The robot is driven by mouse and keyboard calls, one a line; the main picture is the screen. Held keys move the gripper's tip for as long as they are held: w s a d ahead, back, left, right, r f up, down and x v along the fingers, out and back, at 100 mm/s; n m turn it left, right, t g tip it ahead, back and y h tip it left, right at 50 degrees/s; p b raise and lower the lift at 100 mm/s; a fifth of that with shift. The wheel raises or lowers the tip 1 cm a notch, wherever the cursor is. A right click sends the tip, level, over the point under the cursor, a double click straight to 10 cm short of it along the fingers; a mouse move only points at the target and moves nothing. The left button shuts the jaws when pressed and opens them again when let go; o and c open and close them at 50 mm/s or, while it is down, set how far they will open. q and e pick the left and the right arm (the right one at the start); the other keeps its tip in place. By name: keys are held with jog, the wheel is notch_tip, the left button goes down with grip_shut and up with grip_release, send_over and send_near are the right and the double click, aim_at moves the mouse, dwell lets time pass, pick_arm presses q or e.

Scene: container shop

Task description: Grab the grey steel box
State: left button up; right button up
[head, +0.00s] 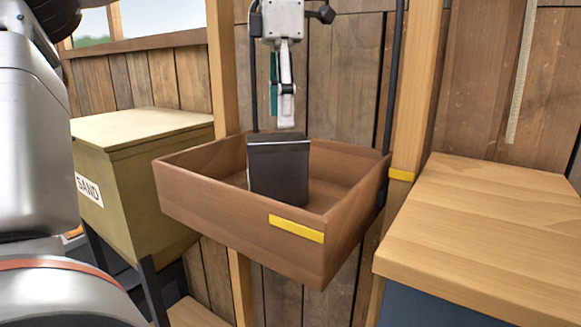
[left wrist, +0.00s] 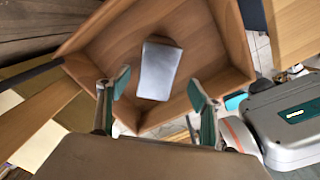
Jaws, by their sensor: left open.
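The grey steel box (head: 278,172) stands upright in a shallow brown wooden tray (head: 240,215), a plain dark grey block with a lighter top edge. It rises above the tray's front wall, which hides its lowest part. My left gripper (head: 281,105) hangs above the box with its fingers pointing down, apart from it. In the left wrist view the gripper (left wrist: 158,88) is open and empty, its two green-padded fingers spread. The box (left wrist: 158,72) lies beyond the fingertips, between their lines. My right gripper is in neither view.
The tray has raised walls and a yellow strip (head: 296,228) on its front. Black uprights stand behind it, against a plank wall (head: 345,80). A sand bin (head: 150,190) stands left; a wooden worktop (head: 500,235) is right. Free floor space remains inside the tray around the box.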

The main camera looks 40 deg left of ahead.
aim_at(277, 137)
pick_arm(q)
jog(key=f, duration=0.2)
jog(key=f+b, duration=0.1)
jog(key=shift+s+a, duration=0.15)
jog(key=shift+s, duration=0.1)
jog(key=f, duration=0.2)
jog(key=f+b, duration=0.1)
jog(key=shift+a+f, duration=0.3)
jog(key=shift+f, duration=0.35)
jog(key=shift+r, duration=0.1)
jog(key=c, duration=1.7)
jog(key=shift+w, duration=0.1)
grip_shut()
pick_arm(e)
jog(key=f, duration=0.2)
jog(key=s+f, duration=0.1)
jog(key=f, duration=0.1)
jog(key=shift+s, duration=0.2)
pick_arm(q)
jog(key=shift+r, duration=0.15)
